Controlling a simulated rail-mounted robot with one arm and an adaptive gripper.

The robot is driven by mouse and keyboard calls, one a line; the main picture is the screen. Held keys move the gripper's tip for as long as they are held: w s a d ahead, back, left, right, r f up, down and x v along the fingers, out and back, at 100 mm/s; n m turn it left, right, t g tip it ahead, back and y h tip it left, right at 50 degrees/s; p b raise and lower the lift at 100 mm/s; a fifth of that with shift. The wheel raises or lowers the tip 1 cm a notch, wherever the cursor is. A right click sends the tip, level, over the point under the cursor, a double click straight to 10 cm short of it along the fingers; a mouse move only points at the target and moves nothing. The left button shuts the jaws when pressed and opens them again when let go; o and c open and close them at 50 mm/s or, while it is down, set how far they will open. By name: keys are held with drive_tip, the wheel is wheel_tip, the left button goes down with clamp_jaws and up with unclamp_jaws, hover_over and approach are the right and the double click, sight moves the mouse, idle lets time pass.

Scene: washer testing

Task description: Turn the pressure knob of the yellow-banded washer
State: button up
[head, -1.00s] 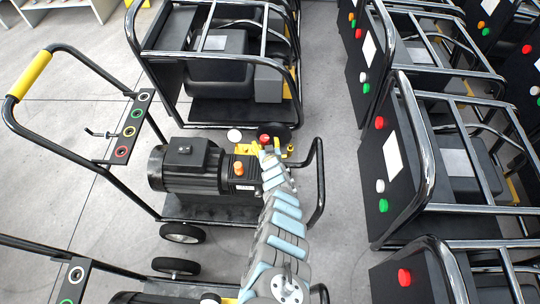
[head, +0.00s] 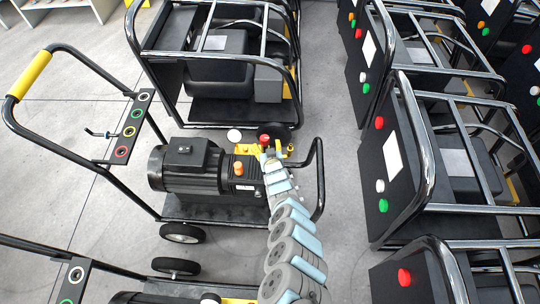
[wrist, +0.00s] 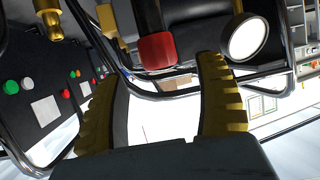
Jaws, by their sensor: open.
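The washer with the yellow band (head: 35,75) on its handle stands left of centre, its dark motor and pump (head: 190,168) on a low frame. A red knob (head: 264,140) sits at the pump's right end, beside yellow fittings (head: 287,150). In the wrist view the red knob (wrist: 157,48) lies just beyond and between the tips of my gripper (wrist: 160,72). The yellow-brown fingers are spread wide, with a visible gap between them and no clear contact. In the head view my gripper (head: 269,156) is small and partly hidden at the knob.
A round white-faced gauge (wrist: 248,38) is close to the right finger; it also shows in the head view (head: 234,135). An orange cap (head: 238,168) stands on the pump. A black tube frame (head: 319,180) rises at right. Other washers stand around, with bare floor at left.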

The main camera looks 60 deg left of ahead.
drive_tip(key=v, duration=0.7)
idle(0.8)
idle(0.5)
drive_tip(key=shift+r, duration=0.1)
